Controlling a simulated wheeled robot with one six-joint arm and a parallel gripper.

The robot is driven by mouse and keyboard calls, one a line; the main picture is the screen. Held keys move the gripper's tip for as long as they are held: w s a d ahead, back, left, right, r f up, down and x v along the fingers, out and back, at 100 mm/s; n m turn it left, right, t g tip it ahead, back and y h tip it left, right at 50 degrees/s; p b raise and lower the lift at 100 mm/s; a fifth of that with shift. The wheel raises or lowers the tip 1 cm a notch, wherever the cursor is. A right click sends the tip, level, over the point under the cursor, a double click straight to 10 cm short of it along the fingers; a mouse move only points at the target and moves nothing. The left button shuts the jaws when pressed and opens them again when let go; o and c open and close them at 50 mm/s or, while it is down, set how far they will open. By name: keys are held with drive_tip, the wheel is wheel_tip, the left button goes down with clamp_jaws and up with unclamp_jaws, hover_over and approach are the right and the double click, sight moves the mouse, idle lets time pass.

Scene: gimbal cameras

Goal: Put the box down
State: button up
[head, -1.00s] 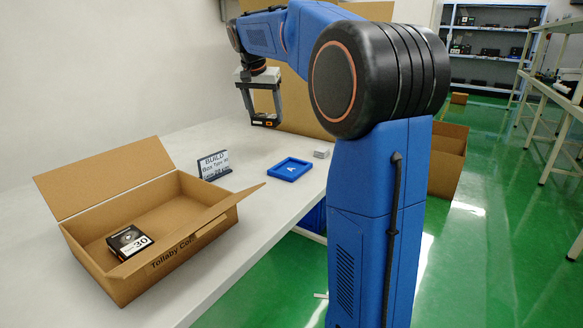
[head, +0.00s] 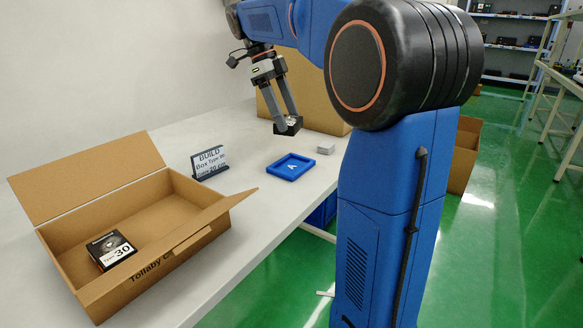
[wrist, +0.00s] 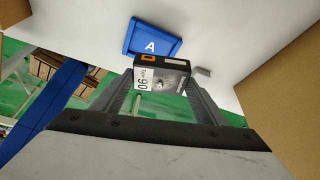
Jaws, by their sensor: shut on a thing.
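My gripper (head: 287,124) is shut on a small dark box (head: 288,126), held in the air above the white table, behind and a little above the blue tray in the head view. In the wrist view the box (wrist: 160,86) sits between both fingers, with a pale side marked 90 and an orange patch on top. The blue tray (head: 305,160), marked A, lies flat and empty on the table. It also shows in the wrist view (wrist: 131,42), beyond the held box.
An open cardboard carton (head: 75,285) at the left holds a black box marked 30 (head: 111,249). A BUILD sign (head: 210,161) stands beside it. A small grey block (head: 326,149) lies right of the tray. A large cardboard box (head: 330,112) stands behind.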

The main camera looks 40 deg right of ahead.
drive_tip(key=s+m, duration=0.1)
drive_tip(key=m, duration=0.1)
drive_tip(key=s+y, duration=0.1)
drive_tip(key=shift+s+a+r+m, duration=0.25)
drive_tip(key=shift+s+a+m, duration=0.05)
drive_tip(key=shift+a+m, duration=0.1)
drive_tip(key=shift+s+f+g, duration=0.1)
drive_tip(key=shift+f+g, duration=0.05)
drive_tip(key=shift+g, duration=0.15)
drive_tip(key=shift+f, duration=4.8)
drive_tip(key=o, duration=1.2)
drive_tip(key=shift+f, duration=0.1)
drive_tip(key=shift+c, duration=0.2)
drive_tip(key=v, duration=1.2)
drive_tip(key=shift+s, duration=0.2)
